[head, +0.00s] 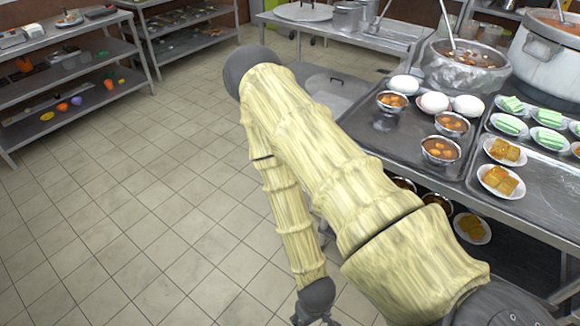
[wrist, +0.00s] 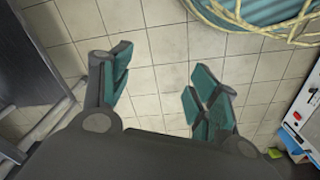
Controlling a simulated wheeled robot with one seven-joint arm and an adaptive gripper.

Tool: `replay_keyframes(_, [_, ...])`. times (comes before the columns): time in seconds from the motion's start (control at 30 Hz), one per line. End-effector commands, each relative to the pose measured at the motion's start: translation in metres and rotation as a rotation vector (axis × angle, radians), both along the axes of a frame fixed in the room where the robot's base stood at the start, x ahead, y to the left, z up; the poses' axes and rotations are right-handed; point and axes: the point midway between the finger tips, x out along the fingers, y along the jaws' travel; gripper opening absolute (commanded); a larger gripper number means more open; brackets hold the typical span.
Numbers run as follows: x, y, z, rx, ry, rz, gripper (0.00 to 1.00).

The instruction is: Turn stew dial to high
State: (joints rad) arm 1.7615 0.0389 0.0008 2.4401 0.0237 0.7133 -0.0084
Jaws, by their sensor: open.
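My gripper (wrist: 160,68) is open and empty in the wrist view, its two teal-padded fingers apart above the tiled floor. In the head view my gripper (head: 314,319) is at the bottom edge, partly cut off, well below and left of the steel counter. A pale panel (wrist: 296,112) with a red part and dark round parts is at the right edge of the wrist view, apart from my fingers. I cannot tell whether it carries the stew dial. A large stockpot (head: 542,62) and a smaller pot of brown food (head: 462,70) stand at the upper right.
The steel counter (head: 385,140) holds bowls, plates of green cakes and golden squares. Shelves (head: 72,72) stand at the left. A blue-green round thing with a woven rim (wrist: 262,14) is at the top of the wrist view. The tiled floor at left is clear.

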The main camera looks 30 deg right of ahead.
Motion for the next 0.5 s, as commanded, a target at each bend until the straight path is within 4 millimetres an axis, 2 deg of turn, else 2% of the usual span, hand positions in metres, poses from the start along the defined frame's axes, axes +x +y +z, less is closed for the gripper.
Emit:
replay_keyframes(0.03, [0.012,-0.002,-0.015,-0.010,-0.026,-0.006,0.61])
replay_keyframes(0.17, [0.056,-0.011,-0.041,-0.054,-0.124,-0.036,0.61])
replay_keyframes(0.2, [0.072,-0.015,-0.048,-0.070,-0.160,-0.044,0.61])
replay_keyframes(0.5, [0.187,-0.043,-0.083,-0.198,-0.418,-0.125,0.61])
